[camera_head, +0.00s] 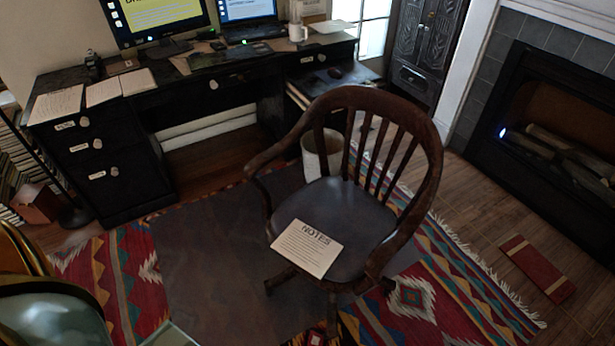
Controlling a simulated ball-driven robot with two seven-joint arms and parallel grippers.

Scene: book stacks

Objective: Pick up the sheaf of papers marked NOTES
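The sheaf of papers marked NOTES (306,250) lies flat on the seat of a dark wooden armchair (345,212). It sits at the seat's front left, and its lower corner reaches the seat's front edge. The heading NOTES is legible; the smaller lines are not. The chair's curved back and arms rise behind and to the right of the papers. The papers' front left side is open to view. Neither of my grippers is in view.
A black desk (215,95) with monitor, laptop, mug and loose papers stands behind. A bin (322,152) is behind the chair. A fireplace (550,130) is at right. A red book (538,268) lies on the floor. A patterned rug (125,270) and dark mat (205,260) lie in front.

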